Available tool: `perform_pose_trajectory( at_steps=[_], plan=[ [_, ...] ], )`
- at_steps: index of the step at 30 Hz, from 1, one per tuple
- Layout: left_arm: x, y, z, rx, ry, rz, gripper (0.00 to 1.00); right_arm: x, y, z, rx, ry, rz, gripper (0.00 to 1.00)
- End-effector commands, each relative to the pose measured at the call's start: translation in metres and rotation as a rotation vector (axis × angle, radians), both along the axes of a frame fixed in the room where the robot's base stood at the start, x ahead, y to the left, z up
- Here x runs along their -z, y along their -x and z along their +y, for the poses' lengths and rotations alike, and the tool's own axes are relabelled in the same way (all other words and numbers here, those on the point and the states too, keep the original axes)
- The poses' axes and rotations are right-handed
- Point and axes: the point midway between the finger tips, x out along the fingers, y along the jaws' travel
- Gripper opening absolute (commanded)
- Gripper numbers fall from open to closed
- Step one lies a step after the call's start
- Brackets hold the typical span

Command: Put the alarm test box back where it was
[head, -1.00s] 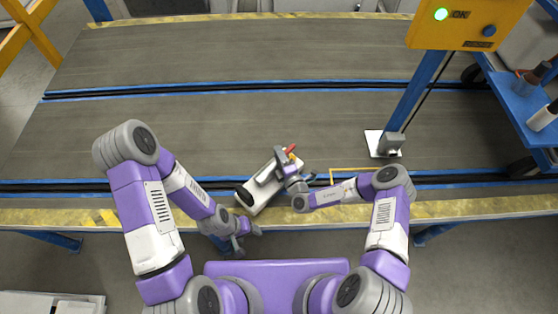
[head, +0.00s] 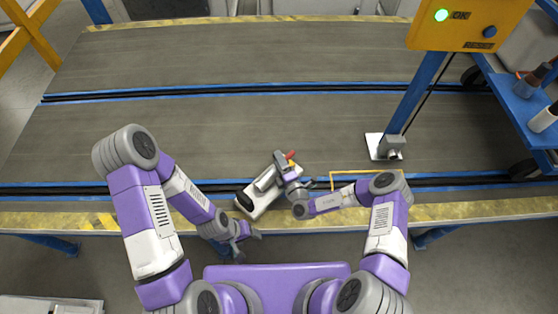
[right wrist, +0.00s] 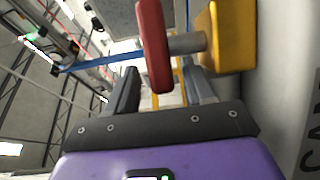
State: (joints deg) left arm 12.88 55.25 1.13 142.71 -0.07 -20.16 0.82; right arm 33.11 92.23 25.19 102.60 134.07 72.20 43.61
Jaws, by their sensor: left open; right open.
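The alarm test box (head: 258,204) is a white box with a black end, a red lever and a yellow block. In the head view it lies slanted over the near blue rail and the yellow-striped edge. My right gripper (head: 282,160) is open at its far end, partly covering it. In the right wrist view the red lever (right wrist: 154,46), on a grey shaft, and the yellow block (right wrist: 225,37) show just beyond the open fingers of the right gripper (right wrist: 165,90). My left gripper (head: 243,242) is open and empty, below the box at the near edge.
A yellow outline (head: 345,173) is marked on the near edge, right of the box. A blue post on a white plate (head: 377,147) carries a yellow panel (head: 466,25) with a green light. A blue shelf (head: 522,103) with bottles stands at right.

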Motion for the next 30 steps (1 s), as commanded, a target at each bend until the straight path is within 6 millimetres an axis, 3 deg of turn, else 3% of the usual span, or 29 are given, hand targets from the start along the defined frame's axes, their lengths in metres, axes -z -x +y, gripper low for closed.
perform_pose_trajectory(
  at_steps=[15, 21, 30],
  plan=[
    [-0.024, 0.000, 0.000, 0.000, 0.000, 0.000, 0.64, 0.000, 0.090, -0.038, 0.003, 0.000, 0.004, 0.52],
    [-0.027, 0.000, 0.000, 0.000, 0.000, 0.000, 0.64, 0.000, 0.106, -0.044, 0.002, -0.001, 0.002, 0.52],
    [-0.026, 0.000, 0.000, 0.000, 0.000, 0.000, 0.64, 0.000, 0.107, -0.045, 0.001, -0.001, 0.001, 0.52]
  ],
)
